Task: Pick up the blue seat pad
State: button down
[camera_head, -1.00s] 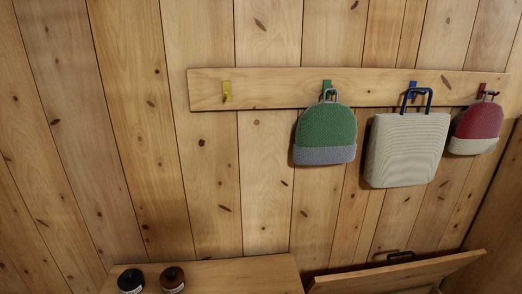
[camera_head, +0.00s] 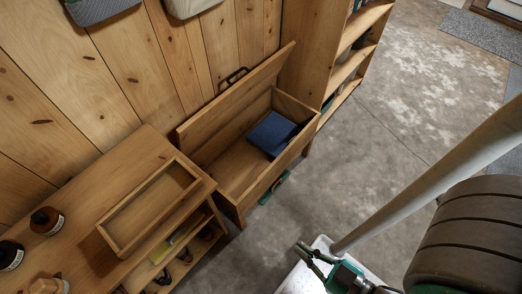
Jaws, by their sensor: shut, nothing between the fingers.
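The blue seat pad (camera_head: 271,133) lies inside the open wooden chest (camera_head: 232,200), near its right end, and looks tilted against the inner side. Its top face shows; its lower edge is partly hidden by the chest's front wall.
The chest's lid (camera_head: 240,90) stands open, leaning toward the wall. A wooden bench (camera_head: 145,150) with an empty tray (camera_head: 117,238) and bottles (camera_head: 46,221) stands left. A shelf unit (camera_head: 345,62) stands right of the chest.

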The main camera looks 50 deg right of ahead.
aim_at(275, 133)
jog(key=i+l, duration=0.15)
jog(key=l, duration=0.2)
jog(key=i+l, duration=0.15)
jog(key=l, duration=0.25)
jog(key=i+l, duration=0.1)
jog(key=l, duration=0.25)
jog(key=i+l, duration=0.15)
jog(key=l, duration=0.25)
jog(key=i+l, duration=0.15)
jog(key=l, duration=0.2)
jog(key=i+l, duration=0.15)
jog(key=l, duration=0.25)
jog(key=i+l, duration=0.15)
jog(key=l, duration=0.2)
jog(key=i+l+u, duration=0.1)
jog(key=l, duration=0.3)
